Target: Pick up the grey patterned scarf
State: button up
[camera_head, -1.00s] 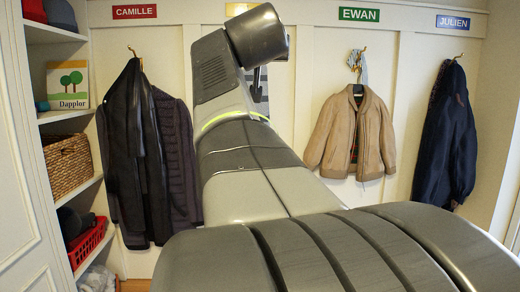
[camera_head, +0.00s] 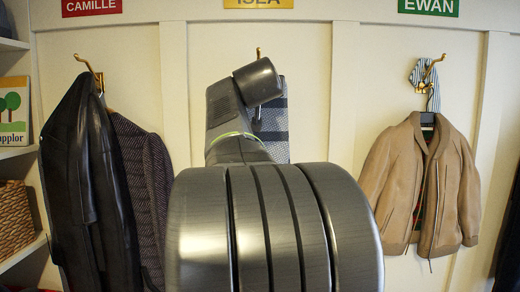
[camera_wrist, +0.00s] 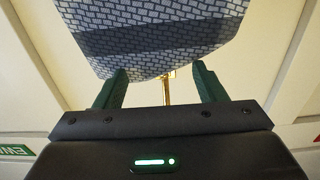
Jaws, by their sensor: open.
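The grey patterned scarf (camera_head: 280,130) hangs on the back wall under the yellow ISLA sign (camera_head: 258,3), partly hidden behind my arm in the head view. In the wrist view, which appears upside down, the scarf (camera_wrist: 150,35) fills the top middle with its brick-like pattern and a darker band. A brass hook (camera_wrist: 168,88) shows between my fingers, at the scarf's edge. My gripper (camera_wrist: 160,80) is open, one dark green finger on each side of that edge. I cannot tell whether the fingers touch the cloth. My arm hides the gripper in the head view.
Dark coats (camera_head: 85,190) hang on the left under the CAMILLE sign (camera_head: 92,7). A tan jacket (camera_head: 425,190) hangs on the right under the EWAN sign (camera_head: 428,6). A shelf unit with a wicker basket (camera_head: 15,218) stands at the far left.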

jog(key=w+p, duration=0.1)
jog(key=w, duration=0.4)
jog(key=shift+w+a+p, duration=0.1)
jog(key=shift+a+p, duration=0.1)
jog(key=shift+p, duration=0.2)
jog(key=c, duration=1.4)
